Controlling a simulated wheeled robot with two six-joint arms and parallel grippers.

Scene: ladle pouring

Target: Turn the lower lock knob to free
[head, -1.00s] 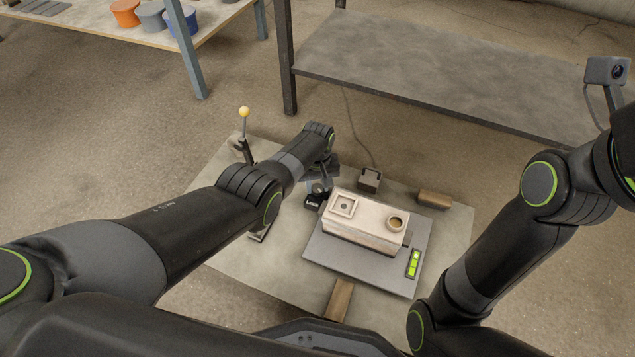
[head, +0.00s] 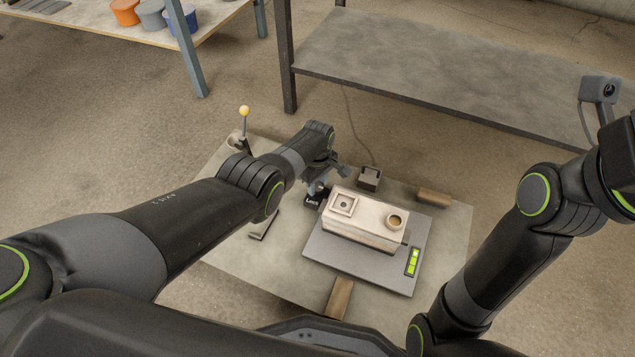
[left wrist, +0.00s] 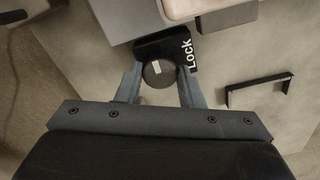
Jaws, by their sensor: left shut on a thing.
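The lock knob (left wrist: 159,74) is a dark round knob with a short white mark on top, in the left wrist view. It sits on a black block lettered "Lock" (left wrist: 187,50); the lettered block also shows in the head view (head: 313,199). My left gripper (left wrist: 160,82) is shut on the knob, one finger on each side of it. In the head view my left gripper (head: 318,186) is partly hidden by its own wrist. My right arm stands at the right in the head view, and its gripper is outside the picture.
A pale mould box (head: 365,222) with two top openings stands on a grey plate (head: 330,255) beside the lock block. A green level (head: 412,262) lies on the plate. Behind is a yellow-tipped lever (head: 244,112). A black handle (left wrist: 258,88) is nearby.

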